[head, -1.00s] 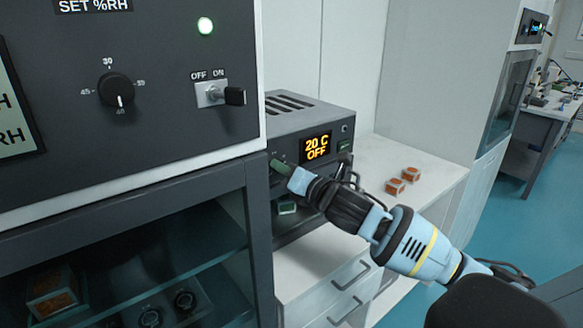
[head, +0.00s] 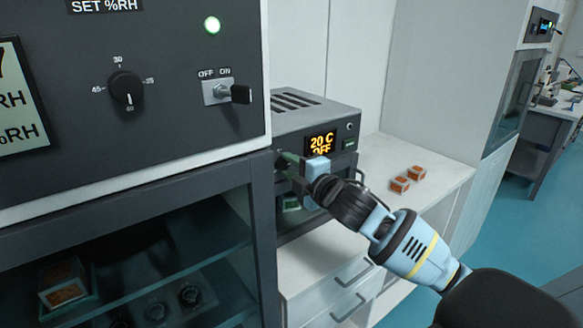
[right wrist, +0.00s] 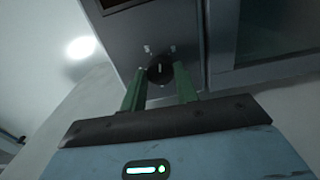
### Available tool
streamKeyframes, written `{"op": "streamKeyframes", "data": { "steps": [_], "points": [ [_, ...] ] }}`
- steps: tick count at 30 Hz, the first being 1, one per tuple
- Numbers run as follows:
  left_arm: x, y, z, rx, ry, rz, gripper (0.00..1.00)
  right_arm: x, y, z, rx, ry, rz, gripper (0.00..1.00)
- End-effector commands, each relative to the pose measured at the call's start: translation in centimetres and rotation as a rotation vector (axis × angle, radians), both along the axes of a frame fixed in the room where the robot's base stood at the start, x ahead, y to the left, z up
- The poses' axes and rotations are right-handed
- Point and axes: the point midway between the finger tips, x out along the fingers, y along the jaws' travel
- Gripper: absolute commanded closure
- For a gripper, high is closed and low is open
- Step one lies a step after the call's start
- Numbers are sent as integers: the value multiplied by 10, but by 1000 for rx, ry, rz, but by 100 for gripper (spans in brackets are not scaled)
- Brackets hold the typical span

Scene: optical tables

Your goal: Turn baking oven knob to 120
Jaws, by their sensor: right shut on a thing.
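The baking oven (head: 310,115) is the grey box on the counter, right of the large dark cabinet. Its display (head: 321,143) reads "20 C" with "OFF" below, the lower line partly covered by my right gripper. The oven knob (right wrist: 160,70) is small, round and dark, with a light pointer mark, and shows between the green fingers in the right wrist view. My right gripper (head: 283,160) is shut on this knob at the oven front; its fingertips also show in the right wrist view (right wrist: 160,73). The knob's scale is too small to read. My left gripper is out of view.
The dark cabinet (head: 170,160) with its "SET %RH" knob (head: 126,88) and OFF/ON switch (head: 225,92) stands close on the left. Small orange-and-white boxes (head: 400,185) lie on the white counter (head: 440,167) to the right. Drawers with handles are below.

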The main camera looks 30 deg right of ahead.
Motion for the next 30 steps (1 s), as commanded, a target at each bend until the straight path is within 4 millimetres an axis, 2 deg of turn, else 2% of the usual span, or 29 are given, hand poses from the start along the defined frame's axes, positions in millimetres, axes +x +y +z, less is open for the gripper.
{"op": "streamKeyframes", "data": {
  "steps": [30],
  "points": [
    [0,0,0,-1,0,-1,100,0,1,-1,967,76,0,92]
  ]
}}
